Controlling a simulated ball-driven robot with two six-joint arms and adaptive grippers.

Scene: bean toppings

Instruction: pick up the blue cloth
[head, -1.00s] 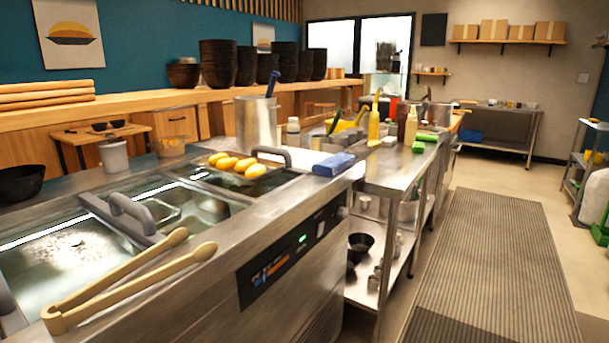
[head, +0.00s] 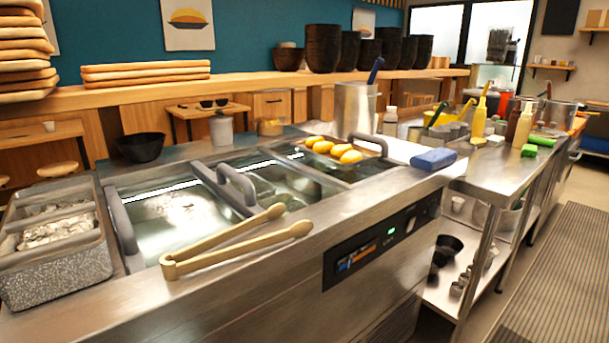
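The blue cloth (head: 433,159) lies folded on the steel counter at the right end of the fryer unit, near its front corner. It lies just right of a grey handle (head: 369,142). Nothing covers it. Neither of my grippers shows in the head view.
Wooden tongs (head: 236,243) lie on the fryer's front ledge, left of the cloth. Yellow food pieces (head: 334,148) sit behind the cloth to the left. A tall steel pot (head: 355,110) stands behind. Floor at right is clear.

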